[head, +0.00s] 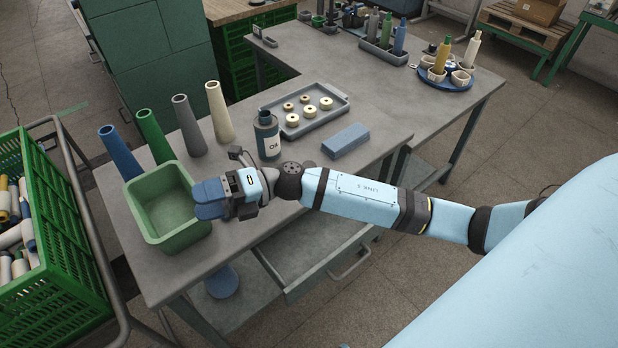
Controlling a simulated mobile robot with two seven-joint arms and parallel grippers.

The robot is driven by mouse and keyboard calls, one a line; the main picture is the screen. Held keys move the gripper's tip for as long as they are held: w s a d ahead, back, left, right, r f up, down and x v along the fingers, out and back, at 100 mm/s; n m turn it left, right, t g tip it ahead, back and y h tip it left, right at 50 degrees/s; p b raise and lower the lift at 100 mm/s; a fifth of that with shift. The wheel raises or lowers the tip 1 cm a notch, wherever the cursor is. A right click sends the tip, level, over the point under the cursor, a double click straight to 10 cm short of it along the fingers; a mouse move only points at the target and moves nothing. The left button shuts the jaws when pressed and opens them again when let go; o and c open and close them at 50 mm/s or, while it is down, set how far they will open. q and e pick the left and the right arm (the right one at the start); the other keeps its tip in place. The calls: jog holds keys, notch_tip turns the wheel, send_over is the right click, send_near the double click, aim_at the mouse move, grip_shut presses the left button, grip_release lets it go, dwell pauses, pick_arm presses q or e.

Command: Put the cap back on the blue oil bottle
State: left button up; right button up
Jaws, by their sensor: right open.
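The blue oil bottle (267,139) stands upright on the grey workbench, with a pale label reading OIL. Its top is small and dark; I cannot tell whether that is a bare neck or a cap. I cannot make out a separate loose cap. My right gripper (209,200) is open, with its blue fingers at the right rim of the green bin (178,239), to the left of the bottle and nearer the front. I cannot tell whether anything is between the fingers. My left gripper is not in view.
Several coloured cones (188,126) stand left of the bottle. A grey tray of rings (342,107) is behind it, and a blue block (345,141) is to its right. An open drawer (315,250) juts out below the bench. A green crate (62,262) stands at the left.

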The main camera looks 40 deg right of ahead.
jog(key=w+d+f+n+g+h+b, duration=0.25)
jog(key=f+n+g+h, duration=0.2)
jog(key=n, duration=0.35)
jog(key=n+t+h+b, duration=0.2)
jog(key=n+h+b, duration=0.45)
jog(key=h, duration=0.85)
send_over(310, 164)
jog(key=b, duration=0.1)
jog(key=m, duration=0.2)
jog(key=shift+s+r+g, duration=0.1)
jog(key=shift+r+g, duration=0.15)
jog(key=shift+r, duration=0.15)
notch_tip(310, 164, down, 9)
jog(key=shift+r, duration=0.2)
